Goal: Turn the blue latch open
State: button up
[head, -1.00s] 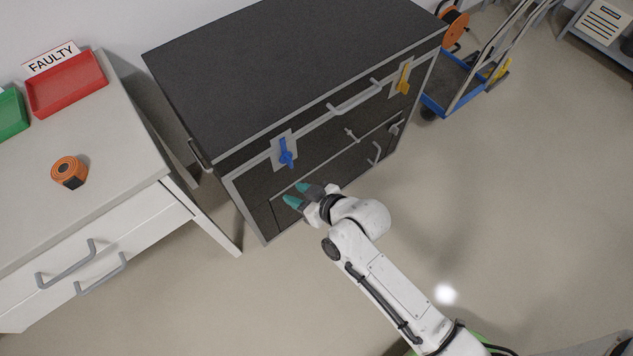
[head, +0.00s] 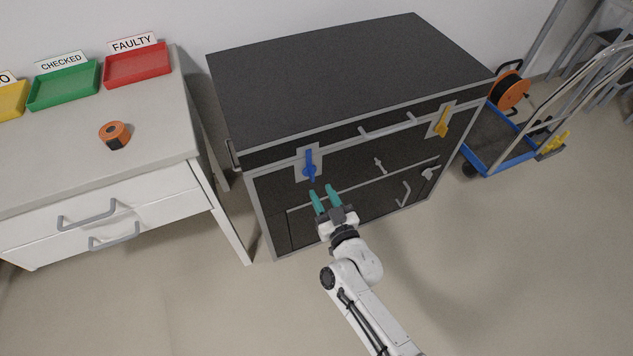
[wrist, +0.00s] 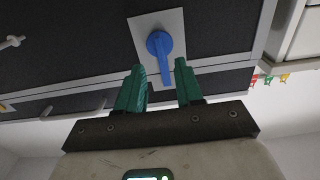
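The blue latch (head: 310,165) sits on a light grey plate at the left of the dark cabinet's front, its handle roughly upright in the head view. In the wrist view the blue latch (wrist: 160,50) has a round hub and a handle along the picture's vertical. My gripper (head: 323,191) has teal fingers, spread apart and empty, just below the latch in the head view. In the wrist view my gripper (wrist: 160,72) has one finger on either side of the handle's line, and a gap shows on both sides. No contact shows.
A yellow latch (head: 441,122) is on the cabinet (head: 350,70) at the right, with a bar handle between the latches. A white drawer table (head: 60,165) stands at left with trays and an orange tape (head: 115,135). A blue trolley (head: 490,150) stands at right. Floor in front is clear.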

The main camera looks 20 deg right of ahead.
aim_at(313, 178)
jog(key=shift+w, duration=2.55)
jog(key=shift+c, duration=0.4)
grip_shut()
